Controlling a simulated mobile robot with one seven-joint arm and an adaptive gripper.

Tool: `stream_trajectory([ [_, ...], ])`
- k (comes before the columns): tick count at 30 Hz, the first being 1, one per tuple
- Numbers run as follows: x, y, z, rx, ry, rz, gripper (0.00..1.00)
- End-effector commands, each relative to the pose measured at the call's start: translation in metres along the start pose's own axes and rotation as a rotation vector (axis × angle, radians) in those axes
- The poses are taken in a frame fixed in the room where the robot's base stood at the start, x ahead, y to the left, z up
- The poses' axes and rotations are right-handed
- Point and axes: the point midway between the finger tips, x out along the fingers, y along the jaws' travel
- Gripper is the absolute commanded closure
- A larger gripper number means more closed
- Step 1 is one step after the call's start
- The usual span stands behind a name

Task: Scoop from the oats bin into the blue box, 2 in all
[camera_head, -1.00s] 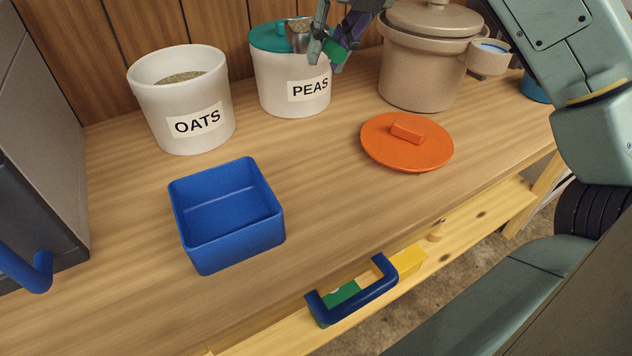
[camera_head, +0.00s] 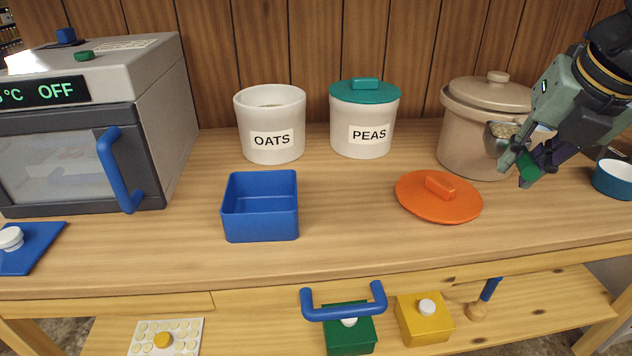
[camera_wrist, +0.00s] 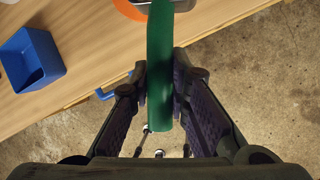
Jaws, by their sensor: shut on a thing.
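My gripper (camera_head: 528,166) is shut on the green handle of a metal scoop (camera_head: 500,146) at the right of the head view, in front of the beige pot. Pale grains show in the scoop's cup. In the wrist view the green handle (camera_wrist: 160,70) stands between the fingers. The open white oats bin (camera_head: 272,145) stands at the back, left of the peas bin; its contents are barely visible. The blue box (camera_head: 261,222) stands in front of the oats bin, and no grains show in it. It also shows at the left of the wrist view (camera_wrist: 48,62).
The peas bin (camera_head: 363,143) has its teal lid on. An orange lid (camera_head: 420,199) lies flat before the beige pot (camera_head: 460,140). A blue bowl (camera_head: 612,184) is at far right. An oven (camera_head: 160,120) stands left. The counter between the blue box and orange lid is clear.

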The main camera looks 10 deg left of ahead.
Motion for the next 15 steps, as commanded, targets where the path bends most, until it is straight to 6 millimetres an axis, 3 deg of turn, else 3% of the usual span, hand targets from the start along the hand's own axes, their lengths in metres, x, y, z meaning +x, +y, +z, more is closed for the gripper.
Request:
stream_trajectory([
  [1,0.012,0.031,0.004,-0.043,0.010,0.012,1.00],
  [8,0.060,0.159,-0.007,-0.180,0.034,0.066,1.00],
  [12,0.081,0.235,-0.034,-0.266,0.050,0.108,1.00],
  [15,0.091,0.280,-0.059,-0.322,0.062,0.137,1.00],
])
